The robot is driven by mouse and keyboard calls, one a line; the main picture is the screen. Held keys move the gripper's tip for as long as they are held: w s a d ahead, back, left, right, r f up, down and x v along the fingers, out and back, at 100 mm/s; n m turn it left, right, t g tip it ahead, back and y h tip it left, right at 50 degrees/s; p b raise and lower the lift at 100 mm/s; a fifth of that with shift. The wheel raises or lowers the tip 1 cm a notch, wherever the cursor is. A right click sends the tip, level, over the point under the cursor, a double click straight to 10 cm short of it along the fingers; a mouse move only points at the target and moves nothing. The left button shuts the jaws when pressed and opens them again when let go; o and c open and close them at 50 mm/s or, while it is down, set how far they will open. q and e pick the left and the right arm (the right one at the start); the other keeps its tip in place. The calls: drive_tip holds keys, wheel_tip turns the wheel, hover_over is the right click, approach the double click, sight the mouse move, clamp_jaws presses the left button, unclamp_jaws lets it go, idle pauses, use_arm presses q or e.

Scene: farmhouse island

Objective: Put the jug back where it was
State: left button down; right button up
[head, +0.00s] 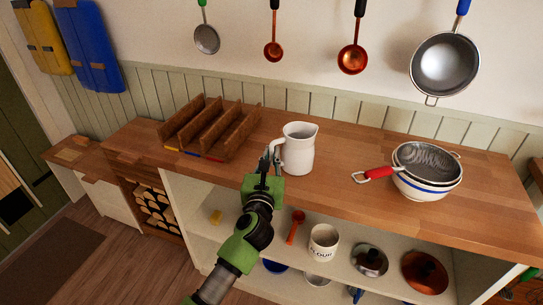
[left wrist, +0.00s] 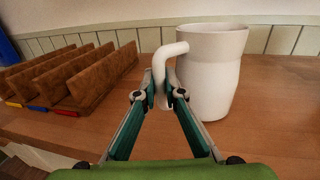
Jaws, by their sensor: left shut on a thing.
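A white jug (head: 300,148) stands upright on the wooden counter top (head: 330,197), right of centre behind my left gripper. Its handle points left, towards the gripper. In the left wrist view the jug (left wrist: 211,80) fills the right side, with its handle (left wrist: 172,62) between the fingertips. My left gripper (head: 270,160) is shut on the jug's handle; it also shows in the left wrist view (left wrist: 161,88). The jug's base looks to be on or very close to the counter; I cannot tell which. My right gripper is not in view.
A wooden rack with slots (head: 212,130) stands left of the jug. A bowl with strainers (head: 425,175) stands to the right, its red handle pointing left. Ladles and a strainer hang above. Shelves below hold a flour mug (head: 323,243) and lids. Counter between jug and strainers is clear.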

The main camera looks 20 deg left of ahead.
use_arm(q)
drive_tip(key=shift+r, duration=0.1)
drive_tip(key=c, duration=2.1)
unclamp_jaws()
drive_tip(key=shift+f, duration=0.25)
drive_tip(key=shift+c, duration=0.2)
drive_tip(key=shift+r, duration=0.1)
drive_tip(key=shift+s+r, duration=0.1)
drive_tip(key=s+d+b, duration=0.1)
drive_tip(key=s+d, duration=0.1)
drive_tip(key=s, duration=0.9)
drive_tip(key=shift+s, duration=0.4)
